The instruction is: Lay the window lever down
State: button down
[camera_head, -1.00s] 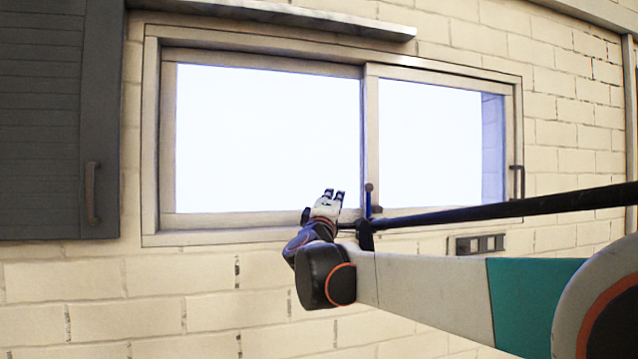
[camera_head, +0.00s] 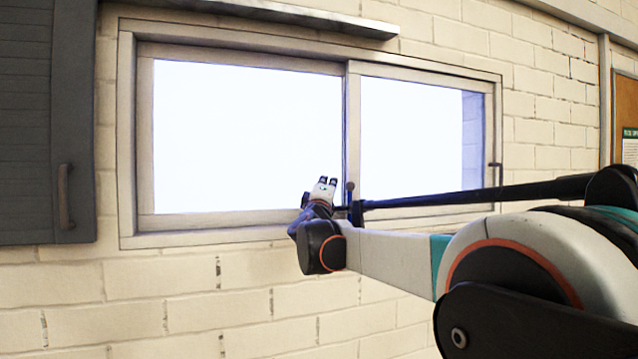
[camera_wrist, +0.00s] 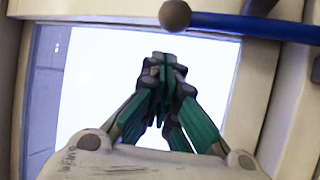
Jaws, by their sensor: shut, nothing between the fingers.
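The window lever (camera_head: 350,190) stands upright at the lower middle of the window frame, by the post between the two panes. In the wrist view the lever (camera_wrist: 250,25) is a blue bar with a round brown knob, across the top right. My gripper (camera_head: 326,183) is just left of the lever in the head view, in front of the left pane. The fingers show green and grey in the wrist view (camera_wrist: 165,65), shut together and empty. The knob appears apart from the fingertips. The lever's base is partly hidden by my arm.
The window frame (camera_head: 127,150) surrounds two bright panes. A dark handle (camera_head: 497,175) is on its right side. A grey shutter (camera_head: 45,120) with a handle stands at left. A ledge (camera_head: 260,12) juts out above. A board (camera_head: 625,110) hangs at far right.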

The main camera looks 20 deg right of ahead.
jog(key=shift+s+d+f, duration=0.25)
jog(key=shift+s+d, duration=0.4)
jog(key=shift+s, duration=0.2)
jog(key=shift+s+m+h+b, duration=0.3)
jog(key=shift+s+b, duration=0.1)
jog(key=shift+s, duration=0.1)
